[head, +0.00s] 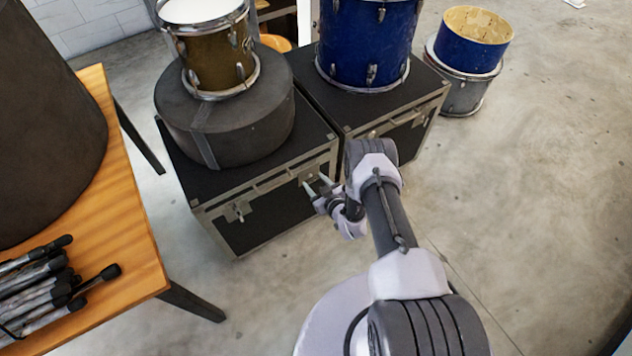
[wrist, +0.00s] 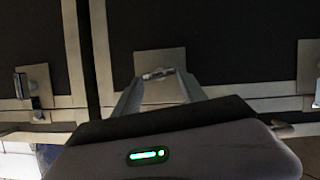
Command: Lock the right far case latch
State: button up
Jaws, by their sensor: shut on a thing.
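The case on the left in the head view, black with metal edges (head: 280,212), has two metal latches on its front. My gripper (head: 317,183) is at the right one of these. In the wrist view my gripper's fingers (wrist: 157,80) close in on the small bar of this latch (wrist: 158,57), whose square plate shows behind them. My gripper is shut on the latch. The fingertips partly cover it, and I cannot tell whether it is locked. The left latch (head: 238,211) of the same case is clear of my gripper.
A second black case (head: 405,105) stands close on the right. A round dark drum case (head: 235,125) and a brown drum (head: 220,60) sit on the left case, and a blue drum (head: 368,40) on the other. A wooden table (head: 120,230) is at left.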

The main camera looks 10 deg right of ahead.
jog(key=n+h, duration=0.1)
jog(key=n+t+h+p, duration=0.1)
jog(key=n, duration=0.1)
jog(key=shift+s+a+f, duration=0.15)
jog(key=shift+s+a, duration=0.05)
jog(key=shift+a, duration=0.15)
jog(key=n, duration=0.1)
jog(key=n+h, duration=0.1)
jog(key=shift+a+f+n+t, duration=0.2)
jog(key=shift+n+t, duration=0.2)
jog(key=shift+s+a+f+n+t+h+b, duration=0.15)
jog(key=shift+n+t+h+b, duration=0.25)
jog(key=shift+n, duration=0.55)
jog(key=shift+w+d+f+n+t+h+b, duration=0.15)
jog(key=shift+n+t, duration=0.3)
jog(key=shift+n, duration=0.55)
jog(key=shift+s+a+f+n+t+h+b, duration=0.15)
jog(key=shift+n+t+h+b, duration=0.25)
jog(key=shift+n, duration=0.55)
jog(key=o, duration=1.4)
jog(key=shift+c, duration=0.2)
